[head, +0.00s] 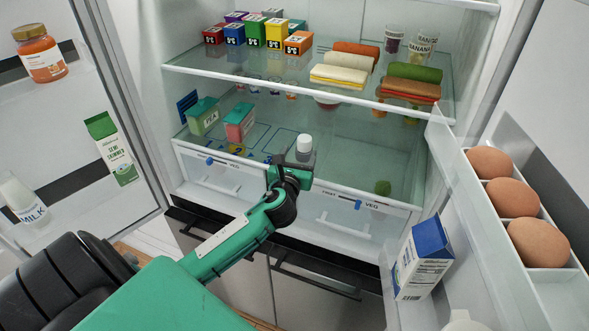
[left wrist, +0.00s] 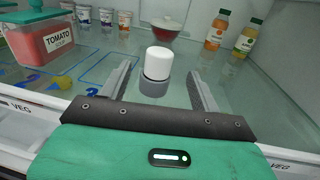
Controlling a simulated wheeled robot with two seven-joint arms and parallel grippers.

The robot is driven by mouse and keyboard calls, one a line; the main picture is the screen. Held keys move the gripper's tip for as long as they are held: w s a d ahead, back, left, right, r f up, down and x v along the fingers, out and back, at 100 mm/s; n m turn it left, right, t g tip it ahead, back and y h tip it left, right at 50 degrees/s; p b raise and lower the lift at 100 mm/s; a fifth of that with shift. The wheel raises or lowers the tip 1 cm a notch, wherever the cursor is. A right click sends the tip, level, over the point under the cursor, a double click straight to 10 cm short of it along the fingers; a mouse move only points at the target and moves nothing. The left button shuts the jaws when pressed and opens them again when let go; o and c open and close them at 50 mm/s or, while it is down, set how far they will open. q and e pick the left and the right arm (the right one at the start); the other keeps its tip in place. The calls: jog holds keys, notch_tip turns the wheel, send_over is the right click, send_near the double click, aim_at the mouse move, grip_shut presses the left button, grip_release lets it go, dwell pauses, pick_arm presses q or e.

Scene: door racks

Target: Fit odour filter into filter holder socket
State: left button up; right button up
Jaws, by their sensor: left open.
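The odour filter appears as a white cylinder (left wrist: 158,62) in the left wrist view, upright with a dark ring low on it. It stands on or in a grey round base (left wrist: 153,89), which looks like the holder socket; how deep it sits I cannot tell. In the head view the white filter (head: 305,143) is on the lower glass shelf near its front. My left gripper (left wrist: 161,70) is open, one finger on each side of the filter, with gaps visible. In the head view the left gripper (head: 288,165) reaches in over the shelf's front edge. My right gripper is out of view.
A red tub (head: 240,122) and a green tub (head: 203,116) stand left on the same shelf. Bottles, including an orange one (left wrist: 217,30), stand behind right. The upper shelf holds boxes and folded stacks. Open doors flank me; the right carries eggs (head: 511,198) and a carton (head: 423,258).

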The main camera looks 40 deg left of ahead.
pick_arm(q)
jog(key=shift+b+v, duration=0.35)
jog(key=shift+v, duration=1.8)
